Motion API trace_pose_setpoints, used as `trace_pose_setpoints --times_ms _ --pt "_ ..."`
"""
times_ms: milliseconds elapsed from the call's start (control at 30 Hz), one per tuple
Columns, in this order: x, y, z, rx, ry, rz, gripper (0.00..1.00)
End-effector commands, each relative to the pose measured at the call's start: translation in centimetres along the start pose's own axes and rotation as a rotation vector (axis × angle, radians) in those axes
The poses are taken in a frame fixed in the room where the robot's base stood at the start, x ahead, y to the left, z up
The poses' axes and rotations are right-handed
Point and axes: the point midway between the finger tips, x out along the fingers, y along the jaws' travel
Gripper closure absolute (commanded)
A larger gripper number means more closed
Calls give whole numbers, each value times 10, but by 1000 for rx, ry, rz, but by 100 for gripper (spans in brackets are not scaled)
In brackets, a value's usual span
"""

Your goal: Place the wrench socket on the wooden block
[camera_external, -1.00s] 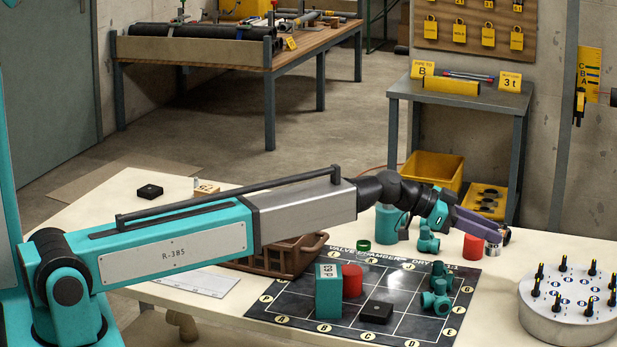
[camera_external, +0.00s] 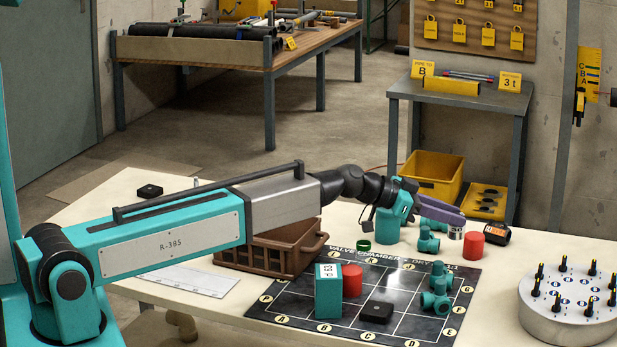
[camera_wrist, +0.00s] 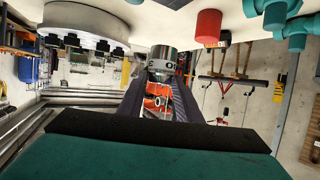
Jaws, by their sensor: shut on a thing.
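My gripper (camera_external: 449,222), with purple fingers, is shut on the wrench socket (camera_external: 456,233), a short metal cylinder with dark markings. In the wrist view the socket (camera_wrist: 162,59) sits between the fingertips. In the external view it appears just left of a red cylinder (camera_external: 473,246), over the far right part of the table. Its gap to the table is hard to judge. The pale wooden block is not clearly visible now. My arm covers the far left spot where a pale marked block showed earlier.
Teal pipe fittings (camera_external: 428,240), a teal cylinder (camera_external: 390,225) and a black-orange item (camera_external: 495,234) stand near the gripper. A brown basket (camera_external: 285,262) lies under my arm. The dark mat (camera_external: 300,305) carries several parts. A grey round plate with pegs (camera_external: 568,310) stands right.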

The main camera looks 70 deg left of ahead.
Motion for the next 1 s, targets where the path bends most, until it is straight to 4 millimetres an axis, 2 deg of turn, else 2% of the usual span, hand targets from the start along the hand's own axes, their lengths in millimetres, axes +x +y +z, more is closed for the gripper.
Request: trace_pose_setpoints --times_ms 33,100,500,1000 --pt "-14 -16 2 -10 0 -25 96" --pt "-29 -36 6 -22 0 -56 96" --pt "-119 -142 33 -88 -2 -230 96" --pt "-246 -251 70 -168 -8 -437 96"
